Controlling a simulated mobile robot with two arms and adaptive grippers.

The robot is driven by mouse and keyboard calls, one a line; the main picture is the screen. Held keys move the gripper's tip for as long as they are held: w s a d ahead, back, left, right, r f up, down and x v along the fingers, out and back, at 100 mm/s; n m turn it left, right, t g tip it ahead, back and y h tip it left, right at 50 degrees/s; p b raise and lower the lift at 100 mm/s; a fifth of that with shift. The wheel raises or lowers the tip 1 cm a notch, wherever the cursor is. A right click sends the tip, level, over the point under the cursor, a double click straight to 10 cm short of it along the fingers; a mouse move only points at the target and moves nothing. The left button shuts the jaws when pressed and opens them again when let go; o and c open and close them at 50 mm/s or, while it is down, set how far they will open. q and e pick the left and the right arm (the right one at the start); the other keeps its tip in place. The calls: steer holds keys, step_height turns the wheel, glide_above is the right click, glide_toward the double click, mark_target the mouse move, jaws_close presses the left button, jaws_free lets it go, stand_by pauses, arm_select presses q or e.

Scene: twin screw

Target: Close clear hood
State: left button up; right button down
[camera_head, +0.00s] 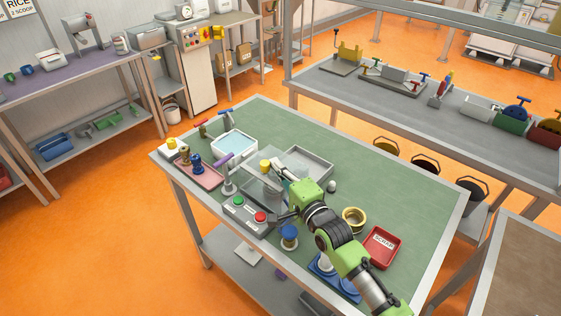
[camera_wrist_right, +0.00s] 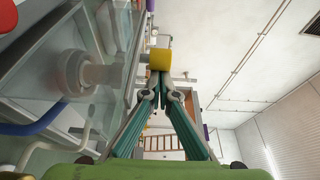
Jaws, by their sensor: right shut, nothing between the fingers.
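The clear hood (camera_head: 262,188) is a see-through box-like cover on the machine at the middle of the green-topped table. A yellow knob (camera_head: 265,165) shows at its far side. My right gripper (camera_head: 277,167) is beside this knob, its arm reaching in from the lower right. In the wrist view my right gripper (camera_wrist_right: 159,82) has its fingertips together and empty. The yellow knob (camera_wrist_right: 160,59) is just beyond the tips; I cannot tell whether they touch. Clear panels (camera_wrist_right: 112,28) show at the left of that view. My left gripper is not in view.
A control box with a green button (camera_head: 239,200) and a red button (camera_head: 261,217) is at the near edge. A grey tray (camera_head: 318,164), brass ring (camera_head: 354,218), blue spool (camera_head: 289,234) and red tray (camera_head: 381,248) stand around my right arm. The table's far right is clear.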

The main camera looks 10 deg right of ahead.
steer(key=shift+s+a+f, duration=0.15)
steer(key=shift+a, duration=0.15)
steer(key=shift+s+d+f, duration=0.15)
steer(key=shift+s+d, duration=0.05)
steer(key=shift+s, duration=0.3)
steer(key=v, duration=1.1)
steer(key=shift+d+r, duration=0.25)
steer(key=shift+r, duration=0.1)
steer(key=shift+w, duration=0.1)
